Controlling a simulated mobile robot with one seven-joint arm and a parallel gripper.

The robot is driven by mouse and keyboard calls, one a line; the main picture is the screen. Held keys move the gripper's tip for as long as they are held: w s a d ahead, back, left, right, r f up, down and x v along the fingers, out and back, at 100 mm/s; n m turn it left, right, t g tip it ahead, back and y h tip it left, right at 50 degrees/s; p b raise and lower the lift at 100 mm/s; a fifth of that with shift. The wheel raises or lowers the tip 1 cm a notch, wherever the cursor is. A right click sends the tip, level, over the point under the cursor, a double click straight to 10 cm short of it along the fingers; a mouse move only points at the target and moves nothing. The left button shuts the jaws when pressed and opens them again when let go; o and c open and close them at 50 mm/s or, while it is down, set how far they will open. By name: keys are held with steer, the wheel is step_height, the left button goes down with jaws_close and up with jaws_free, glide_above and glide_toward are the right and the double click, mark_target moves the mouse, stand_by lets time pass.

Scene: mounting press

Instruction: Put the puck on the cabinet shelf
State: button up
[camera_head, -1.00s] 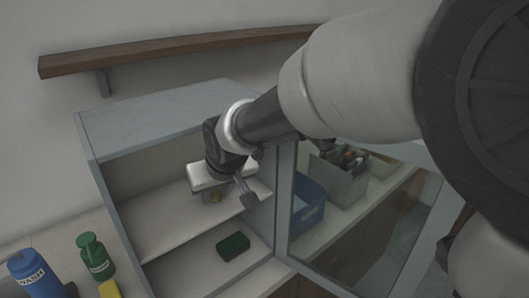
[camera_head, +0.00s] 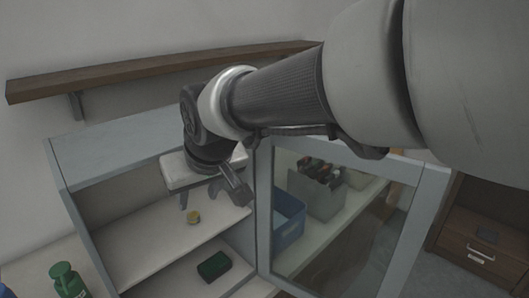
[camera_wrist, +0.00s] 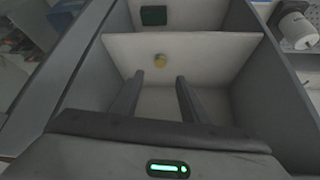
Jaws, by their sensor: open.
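The puck (camera_head: 194,217) is a small yellow-brown disc lying on the upper shelf (camera_head: 150,250) of the grey open cabinet (camera_head: 115,150). It also shows in the wrist view (camera_wrist: 160,60), on the pale shelf beyond my fingertips. My gripper (camera_head: 209,203) is open and empty at the cabinet's mouth, above the shelf. In the wrist view its two fingers (camera_wrist: 158,82) stand apart, with a gap between them and the puck. Nothing is between the fingers.
A dark green block (camera_head: 214,265) lies on the cabinet's lower level. The glass door (camera_head: 262,205) stands open at the right, with a blue bin (camera_head: 289,222) and a grey box (camera_head: 318,198) behind it. A green bottle (camera_head: 67,281) stands at lower left. A wooden wall shelf (camera_head: 150,72) runs above.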

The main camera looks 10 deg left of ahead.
steer(key=s+d+r+m+h, duration=0.1)
steer(key=d+r+m+h, duration=0.15)
steer(key=d, duration=1.35)
steer(key=s+d+f+m+h, duration=0.1)
steer(key=s+d+f+m, duration=0.1)
steer(key=s+d, duration=0.3)
steer(key=s+d+f+m, duration=0.2)
steer(key=s+d, duration=0.3)
steer(key=d, duration=0.6)
steer(key=shift+s+d+f+m+t+h, duration=0.2)
steer(key=shift+d+m+t+h, duration=0.15)
steer(key=shift+m, duration=0.4)
